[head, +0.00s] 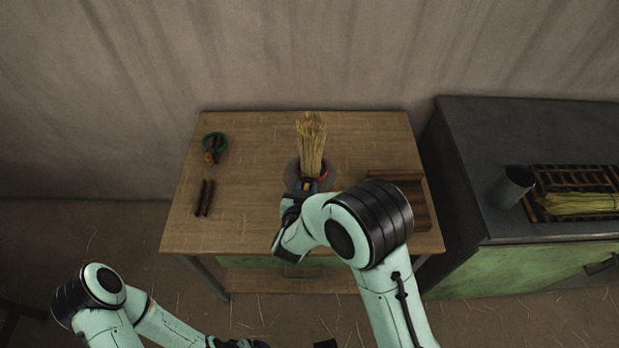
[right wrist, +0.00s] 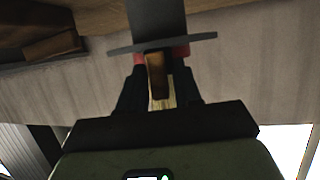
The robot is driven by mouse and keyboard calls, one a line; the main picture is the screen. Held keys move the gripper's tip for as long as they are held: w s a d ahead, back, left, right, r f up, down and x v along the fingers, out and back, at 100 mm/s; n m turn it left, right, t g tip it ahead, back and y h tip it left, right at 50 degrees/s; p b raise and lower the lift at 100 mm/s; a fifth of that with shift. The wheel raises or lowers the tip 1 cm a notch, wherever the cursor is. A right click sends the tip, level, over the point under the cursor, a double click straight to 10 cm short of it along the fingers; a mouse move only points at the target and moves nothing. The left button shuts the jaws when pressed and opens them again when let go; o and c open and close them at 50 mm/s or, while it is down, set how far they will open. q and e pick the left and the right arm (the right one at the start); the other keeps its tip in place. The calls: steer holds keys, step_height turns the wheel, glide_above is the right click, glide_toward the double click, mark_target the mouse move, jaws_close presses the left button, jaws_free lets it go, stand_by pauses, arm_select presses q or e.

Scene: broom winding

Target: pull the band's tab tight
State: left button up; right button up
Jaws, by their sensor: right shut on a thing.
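A pale straw bundle (head: 312,140) stands upright on a grey round stand (head: 291,176) on the wooden table. My right gripper (head: 307,187) is at the near side of the bundle's foot, with small blue, orange and red parts showing there. In the right wrist view, the red-tipped fingers (right wrist: 160,58) are shut on a brown tab (right wrist: 157,78), close beside the stand's edge-on grey plate (right wrist: 165,42). A little straw (right wrist: 160,103) shows between the fingers. The band around the straw is mostly hidden by my gripper. My left gripper (head: 240,343) is dark and cut off at the bottom edge.
A brown wooden tray (head: 415,200) is at right. A dark cabinet (head: 470,150) holds a grey cup (head: 512,187) and a straw-filled rack (head: 575,180).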

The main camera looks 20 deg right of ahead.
steer(key=shift+s+a, duration=0.4)
steer(key=shift+s, duration=0.35)
steer(key=shift+s, duration=0.1)
steer(key=shift+s+a, duration=0.45)
steer(key=shift+s, duration=0.35)
steer(key=shift+s+b, duration=0.1)
steer(key=shift+b, duration=0.2)
steer(key=shift+s+a+f, duration=0.15)
steer(key=shift+s, duration=0.05)
